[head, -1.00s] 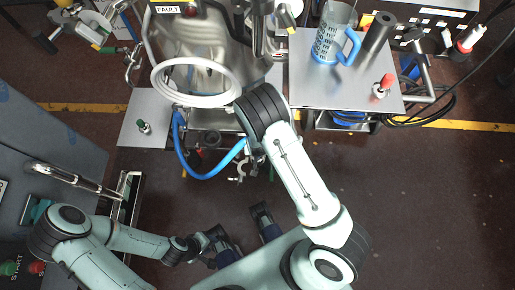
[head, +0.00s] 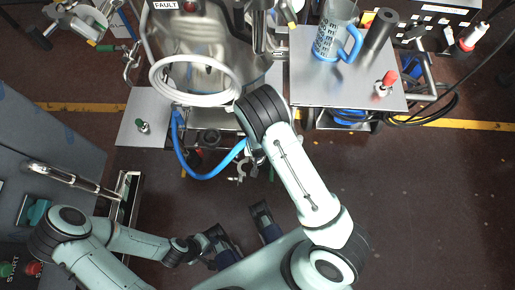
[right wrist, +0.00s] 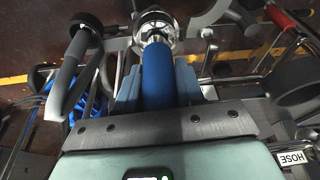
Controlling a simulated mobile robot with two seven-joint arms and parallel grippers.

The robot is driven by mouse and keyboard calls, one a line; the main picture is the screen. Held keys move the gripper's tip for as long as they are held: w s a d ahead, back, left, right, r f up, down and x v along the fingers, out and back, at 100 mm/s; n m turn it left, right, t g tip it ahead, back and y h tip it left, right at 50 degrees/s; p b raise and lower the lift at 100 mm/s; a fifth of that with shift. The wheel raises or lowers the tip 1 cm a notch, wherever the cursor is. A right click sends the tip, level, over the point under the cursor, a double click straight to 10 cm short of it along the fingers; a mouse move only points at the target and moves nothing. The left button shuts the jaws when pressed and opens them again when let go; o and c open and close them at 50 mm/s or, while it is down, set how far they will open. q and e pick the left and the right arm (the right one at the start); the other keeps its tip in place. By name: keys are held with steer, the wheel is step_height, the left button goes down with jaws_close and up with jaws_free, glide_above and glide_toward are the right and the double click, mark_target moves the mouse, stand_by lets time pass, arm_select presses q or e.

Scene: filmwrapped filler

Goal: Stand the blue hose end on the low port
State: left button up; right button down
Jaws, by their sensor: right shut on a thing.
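The blue hose (head: 205,176) hangs in a loop below the steel vessel in the head view. One end of the loop runs up to my right forearm. In the right wrist view my right gripper (right wrist: 157,92) is shut around the blue hose end (right wrist: 157,72). A shiny round metal fitting (right wrist: 155,28) shows just beyond the hose end; I cannot tell whether they touch. My right gripper is hidden under its arm in the head view. I cannot pick out the low port for certain. My left gripper (head: 213,246) is low in the head view, away from the hose; its fingers are unclear.
The steel vessel (head: 198,62) with a white ring stands at top centre. A steel cart top (head: 340,88) at right carries a blue-handled jug (head: 335,42), a dark cylinder (head: 377,33) and a red-topped item (head: 386,83). A grey cabinet (head: 50,150) is at left. The central floor is open.

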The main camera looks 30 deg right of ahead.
steer(key=shift+f, duration=0.45)
stand_by(0.6)
steer(key=c, duration=0.6)
jaws_free()
steer(key=p+v, duration=0.3)
steer(key=v, duration=1)
steer(key=shift+r+p, duration=0.25)
steer(key=shift+p, duration=0.15)
